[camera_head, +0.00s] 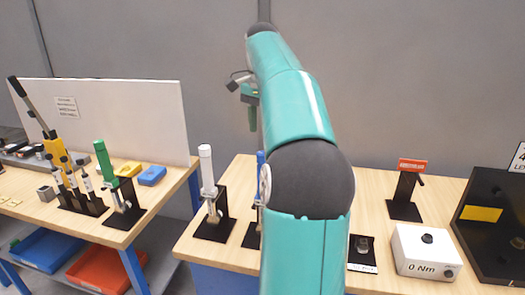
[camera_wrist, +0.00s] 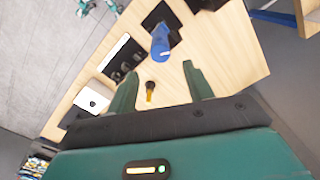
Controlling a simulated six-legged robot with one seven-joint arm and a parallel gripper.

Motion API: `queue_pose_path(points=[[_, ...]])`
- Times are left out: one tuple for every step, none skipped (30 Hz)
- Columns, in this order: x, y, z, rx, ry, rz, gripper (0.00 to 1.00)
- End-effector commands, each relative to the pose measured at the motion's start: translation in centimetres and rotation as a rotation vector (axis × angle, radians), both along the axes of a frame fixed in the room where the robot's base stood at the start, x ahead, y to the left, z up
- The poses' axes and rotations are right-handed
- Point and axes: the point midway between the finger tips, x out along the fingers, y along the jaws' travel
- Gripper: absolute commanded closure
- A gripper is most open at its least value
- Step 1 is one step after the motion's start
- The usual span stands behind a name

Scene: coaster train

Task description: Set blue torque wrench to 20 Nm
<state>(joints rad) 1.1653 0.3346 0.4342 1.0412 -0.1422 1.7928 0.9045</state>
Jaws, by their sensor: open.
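The blue torque wrench (camera_head: 260,163) stands in a black holder on the right wooden table, mostly hidden behind my arm in the head view. In the wrist view its blue handle (camera_wrist: 160,42) points toward the camera, just beyond my fingertips and between their lines. My gripper (camera_wrist: 160,70) is open, with nothing between its green fingers. In the head view my gripper (camera_head: 250,112) is partly hidden by my arm, above the table. A white box (camera_head: 427,250) with a black knob reads "0 Nm"; a white box with a dark knob also shows in the wrist view (camera_wrist: 93,98).
A white-handled wrench (camera_head: 207,170) stands left of the blue one. A red-topped black stand (camera_head: 408,190) and a black panel (camera_head: 495,225) are at the right. The left table (camera_head: 25,185) holds a green-handled tool (camera_head: 104,160) and others. A small black-and-yellow part (camera_wrist: 150,90) shows below the blue handle.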

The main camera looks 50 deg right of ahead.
Motion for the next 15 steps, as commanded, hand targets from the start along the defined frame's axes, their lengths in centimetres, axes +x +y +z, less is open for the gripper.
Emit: queue_pose_path(points=[[-0.1,0.0,-0.9,0.001,0.003,-0.001,0.49],[-0.1,0.0,-1.5,0.001,0.003,-0.002,0.49],[-0.2,0.0,-2.2,0.002,0.003,-0.002,0.49],[-0.1,0.0,-2.8,0.002,0.002,-0.002,0.49],[-0.1,0.0,-3.4,0.003,0.003,-0.002,0.49],[-0.1,0.0,-4.1,0.002,0.003,-0.002,0.49],[-0.1,0.0,-4.6,0.001,0.002,-0.003,0.49],[-0.1,0.0,-5.1,0.001,0.002,-0.002,0.49],[-0.1,0.0,-5.6,0.001,0.002,-0.002,0.49],[-0.1,0.0,-6.0,0.001,0.001,-0.002,0.49],[-0.1,0.0,-6.3,0.0,0.001,-0.002,0.49],[-0.1,0.0,-6.7,0.001,0.001,-0.002,0.49],[-0.1,0.0,-6.9,0.0,0.001,-0.001,0.49],[0.0,0.0,-7.1,0.0,0.0,-0.001,0.49],[0.0,0.0,-7.2,-0.001,-0.001,0.0,0.49]])
